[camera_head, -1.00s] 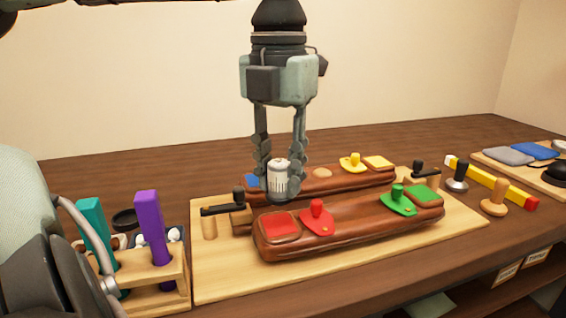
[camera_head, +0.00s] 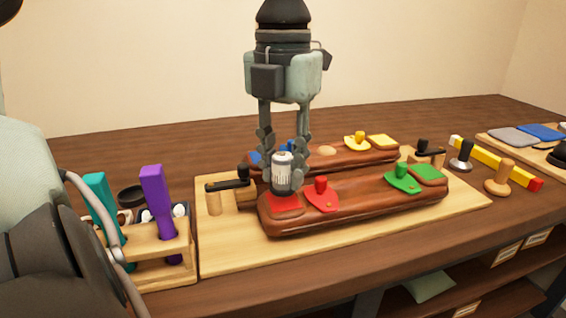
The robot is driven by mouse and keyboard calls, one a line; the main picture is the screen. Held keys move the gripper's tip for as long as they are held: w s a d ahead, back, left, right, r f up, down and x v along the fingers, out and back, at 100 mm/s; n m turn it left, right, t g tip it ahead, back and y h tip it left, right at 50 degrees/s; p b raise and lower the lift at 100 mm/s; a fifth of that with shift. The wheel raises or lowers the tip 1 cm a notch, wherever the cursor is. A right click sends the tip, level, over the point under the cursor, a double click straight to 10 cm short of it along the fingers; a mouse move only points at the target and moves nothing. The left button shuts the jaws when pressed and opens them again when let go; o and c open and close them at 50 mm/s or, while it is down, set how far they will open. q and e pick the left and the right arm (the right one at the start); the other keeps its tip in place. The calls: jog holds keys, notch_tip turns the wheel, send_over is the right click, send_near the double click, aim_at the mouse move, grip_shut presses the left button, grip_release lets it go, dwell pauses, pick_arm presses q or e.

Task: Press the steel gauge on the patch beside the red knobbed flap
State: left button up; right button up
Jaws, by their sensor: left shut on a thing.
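My left gripper (camera_head: 284,170) hangs above the front brown leather piece (camera_head: 350,213). It is shut on the steel gauge (camera_head: 283,173), an upright pale cylinder with marks on its side and a dark lower end. The gauge's lower end overlaps the red patch (camera_head: 288,207) at the left end of that piece. I cannot tell whether it touches the patch. The red knobbed flap (camera_head: 322,198) lies just right of the patch. My right gripper is not in view.
A green knobbed flap (camera_head: 403,181) and green patch (camera_head: 429,174) lie at the right end. A yellow flap (camera_head: 356,142) is on the rear piece. Dark-handled clamps (camera_head: 227,185) flank the pieces. A wooden rack (camera_head: 168,250) holds teal and purple tools at left.

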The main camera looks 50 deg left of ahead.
pick_arm(q)
jog(key=shift+f+b, duration=1.05)
jog(key=shift+b, duration=0.05)
dwell(1.6)
jog(key=o, duration=1)
jog(key=shift+o, duration=0.2)
notch_tip(320, 180, up, 12)
